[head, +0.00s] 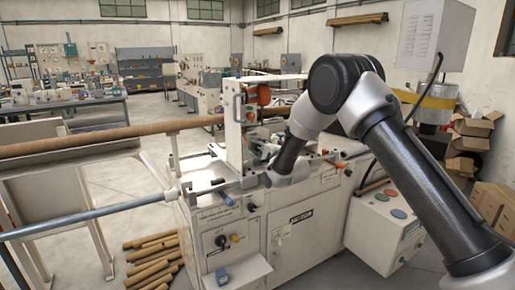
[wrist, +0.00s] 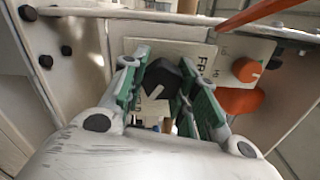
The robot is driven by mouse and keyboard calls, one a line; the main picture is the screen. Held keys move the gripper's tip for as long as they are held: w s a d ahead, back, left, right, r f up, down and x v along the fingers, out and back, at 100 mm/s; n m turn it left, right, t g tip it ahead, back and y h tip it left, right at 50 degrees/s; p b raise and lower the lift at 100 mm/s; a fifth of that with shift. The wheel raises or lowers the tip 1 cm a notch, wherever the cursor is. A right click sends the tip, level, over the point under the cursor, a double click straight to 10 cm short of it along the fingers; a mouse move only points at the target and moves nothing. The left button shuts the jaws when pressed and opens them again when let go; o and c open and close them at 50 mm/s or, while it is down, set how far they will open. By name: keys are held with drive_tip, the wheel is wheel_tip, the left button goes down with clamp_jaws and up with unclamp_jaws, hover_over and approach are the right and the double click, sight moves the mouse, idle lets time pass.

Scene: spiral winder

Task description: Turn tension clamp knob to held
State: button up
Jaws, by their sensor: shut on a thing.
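In the wrist view a black faceted knob (wrist: 161,78) with a white pointer line stands on a pale label plate (wrist: 200,55). The plate has partly readable lettering that begins "FR" and a smaller "H" mark to its right. My gripper (wrist: 162,66), with green pads, is shut on the black knob, one finger at each side. The pointer slants towards the lower left. The fingers hide parts of the plate. In the head view my arm reaches down to the winder (head: 315,205), and the knob cannot be made out there.
In the wrist view an orange knob (wrist: 246,69) and a larger orange part (wrist: 240,100) sit close to the right finger. A metal rail (wrist: 130,14) runs above. In the head view a long brown tube (head: 110,138) extends left from the winder.

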drive_tip(key=shift+f, duration=0.15)
drive_tip(key=o, duration=1)
drive_tip(key=v, duration=1.2)
